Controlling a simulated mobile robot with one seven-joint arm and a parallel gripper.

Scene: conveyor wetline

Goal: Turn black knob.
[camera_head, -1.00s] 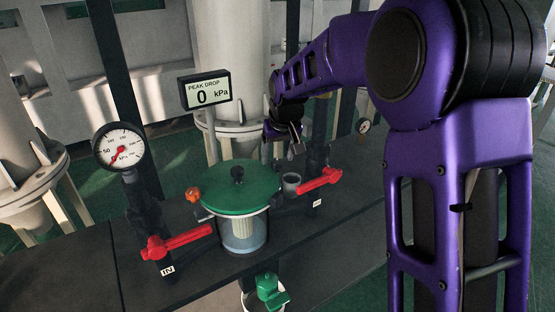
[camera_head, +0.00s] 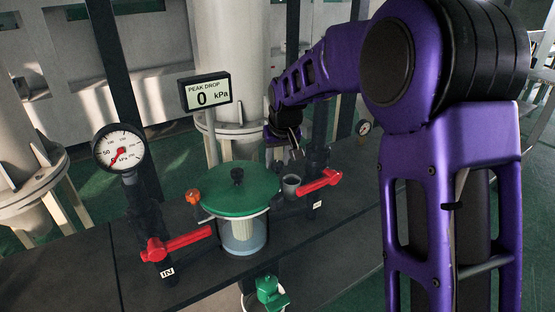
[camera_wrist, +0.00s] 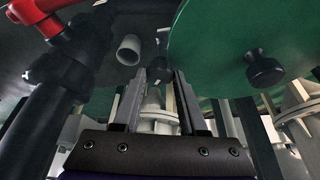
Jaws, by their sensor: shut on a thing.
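My gripper (camera_head: 295,152) is behind and to the right of the round green lid (camera_head: 230,190), near the grey cup (camera_head: 291,184). In the wrist view, its two fingers (camera_wrist: 158,74) are closed around a small dark piece that looks like the black knob (camera_wrist: 159,66); the fingers hide much of it. Another black knob, the lid knob (camera_head: 237,175), stands upright at the middle of the green lid. It also shows in the wrist view (camera_wrist: 264,70), apart from my fingers.
Red lever handles stand at the left (camera_head: 178,243) and right (camera_head: 320,182) of the clear vessel (camera_head: 244,235). An orange knob (camera_head: 193,196) is at the lid's left. A gauge (camera_head: 118,149) and a display reading 0 kPa (camera_head: 206,92) stand behind. Open bench lies at front left.

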